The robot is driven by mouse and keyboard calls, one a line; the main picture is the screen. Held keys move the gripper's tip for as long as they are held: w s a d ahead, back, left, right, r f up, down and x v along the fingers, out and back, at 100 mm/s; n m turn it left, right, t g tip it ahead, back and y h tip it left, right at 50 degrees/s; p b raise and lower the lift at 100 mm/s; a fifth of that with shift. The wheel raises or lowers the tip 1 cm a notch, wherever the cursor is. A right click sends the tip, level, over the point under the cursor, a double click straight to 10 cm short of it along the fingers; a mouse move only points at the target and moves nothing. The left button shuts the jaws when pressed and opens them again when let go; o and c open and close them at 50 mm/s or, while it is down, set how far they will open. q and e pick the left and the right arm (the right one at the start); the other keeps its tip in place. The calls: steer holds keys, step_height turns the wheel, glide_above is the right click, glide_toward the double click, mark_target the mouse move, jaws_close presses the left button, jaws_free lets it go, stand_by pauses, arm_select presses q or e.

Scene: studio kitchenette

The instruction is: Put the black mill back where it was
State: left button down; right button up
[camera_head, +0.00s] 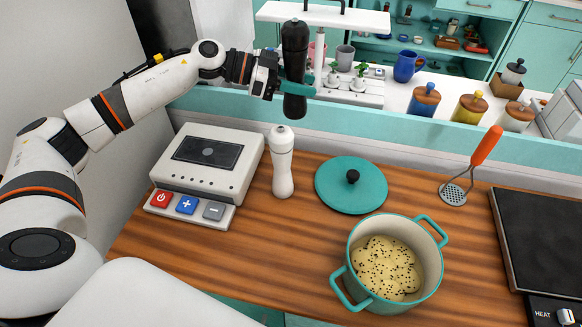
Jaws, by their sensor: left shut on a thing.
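The black mill (294,52) is tall and dark and hangs upright in my left gripper (297,88). The gripper's teal fingers are shut around the mill's lower part. The mill appears raised above the counter, near the white shelf at the back. A white mill (282,165) stands upright on the wooden counter below it, right of the scale. A teal pot (393,262) holds pale food with dark specks. My right gripper is not in view.
A white scale (209,160) with red, blue and grey buttons stands at left. A teal lid (351,185) lies behind the pot. An orange-handled masher (470,165) is right of the lid, near the black hob (540,240). Several jars and a blue mug (408,66) stand behind.

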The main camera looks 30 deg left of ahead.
arm_select(q)
steer(key=shift+a+f, duration=0.2)
steer(key=shift+a, duration=0.1)
step_height(320, 180, down, 17)
steer(key=shift+f+b, duration=0.15)
steer(key=shift+b, duration=0.4)
steer(key=c, duration=0.9)
jaws_free()
steer(key=shift+f, duration=0.15)
steer(key=shift+s+a+r, duration=0.1)
steer(key=shift+a+r, duration=0.05)
steer(key=shift+r, duration=0.05)
steer(key=b+v, duration=0.1)
steer(key=v, duration=0.9)
steer(key=shift+s+a, duration=0.15)
steer(key=shift+a, duration=0.1)
steer(key=shift+s+a+r, duration=0.2)
steer(key=shift+s+a, duration=0.05)
steer(key=shift+a, duration=0.25)
